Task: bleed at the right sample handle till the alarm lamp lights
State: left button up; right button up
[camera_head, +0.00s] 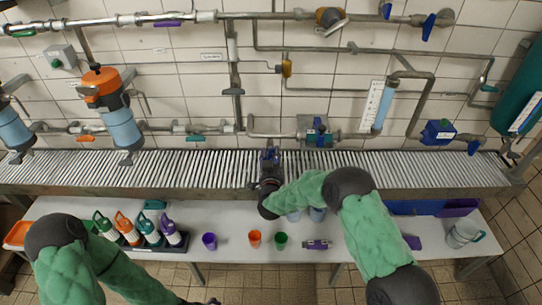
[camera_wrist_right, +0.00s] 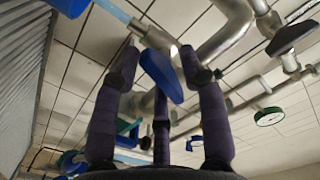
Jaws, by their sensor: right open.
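My right gripper (camera_head: 269,160) is over the slatted grate, its fingers pointing toward the wall. In the right wrist view its purple fingers (camera_wrist_right: 160,58) are open. A blue paddle handle (camera_wrist_right: 161,75) shows between the fingertips, below a metal pipe; I cannot tell whether they touch it, or whether it is the right sample handle. In the head view my gripper and arm hide part of this area. A grey wall box with a green round part (camera_head: 62,58) is at the upper left; I cannot tell whether it is the alarm lamp. My left arm's end is cut off at the bottom edge.
The slatted grate (camera_head: 400,170) runs along the wall. Below it a white table holds several bottles (camera_head: 125,229), a purple cup (camera_head: 209,241), an orange cup (camera_head: 255,238), a green cup (camera_head: 280,240) and a clear jug (camera_head: 464,233). Pipes and valves cover the wall.

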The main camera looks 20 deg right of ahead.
jog(key=v, duration=1.2)
dwell(0.6)
